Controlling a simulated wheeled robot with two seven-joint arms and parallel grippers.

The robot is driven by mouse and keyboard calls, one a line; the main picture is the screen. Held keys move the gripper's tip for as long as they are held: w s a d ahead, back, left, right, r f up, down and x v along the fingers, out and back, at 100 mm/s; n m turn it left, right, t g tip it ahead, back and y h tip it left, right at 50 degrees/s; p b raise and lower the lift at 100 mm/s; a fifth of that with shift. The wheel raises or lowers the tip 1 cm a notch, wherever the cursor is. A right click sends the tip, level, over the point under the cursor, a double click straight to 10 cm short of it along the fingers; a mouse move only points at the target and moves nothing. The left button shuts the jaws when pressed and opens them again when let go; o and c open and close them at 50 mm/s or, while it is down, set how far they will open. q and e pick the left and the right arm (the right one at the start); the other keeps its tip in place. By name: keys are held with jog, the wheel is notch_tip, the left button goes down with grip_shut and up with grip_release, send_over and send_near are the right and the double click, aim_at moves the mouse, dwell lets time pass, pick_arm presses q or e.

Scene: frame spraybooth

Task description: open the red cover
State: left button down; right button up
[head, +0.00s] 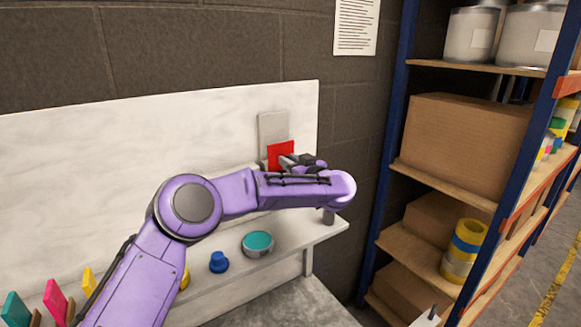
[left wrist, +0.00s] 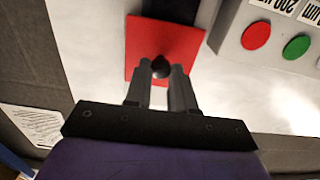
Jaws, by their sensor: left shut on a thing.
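The red cover (head: 276,152) is a small flat square in front of a grey panel (head: 272,128) on the white back board. In the left wrist view the red cover (left wrist: 190,42) fills the upper middle, with a dark round knob on it. My left gripper (head: 288,161) is at the cover's right side in the head view. In the left wrist view its two fingers (left wrist: 161,72) are closed around the dark knob. I cannot tell how far the cover is swung from the panel.
A red button (left wrist: 256,36) and a green button (left wrist: 296,47) sit beside the cover. A teal-topped round tin (head: 258,244) and a blue knob-shaped piece (head: 219,262) stand on the white ledge below my left arm. Blue-framed shelving with boxes (head: 465,140) stands at the right.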

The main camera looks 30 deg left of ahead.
pick_arm(q)
notch_tip(320, 180, up, 2)
jog(key=shift+r+p, duration=0.25)
jog(key=shift+p, duration=0.15)
jog(key=shift+f, duration=0.1)
pick_arm(e)
jog(key=shift+r, duration=0.85)
pick_arm(q)
jog(key=c, duration=1)
grip_release()
jog(key=shift+o, duration=0.2)
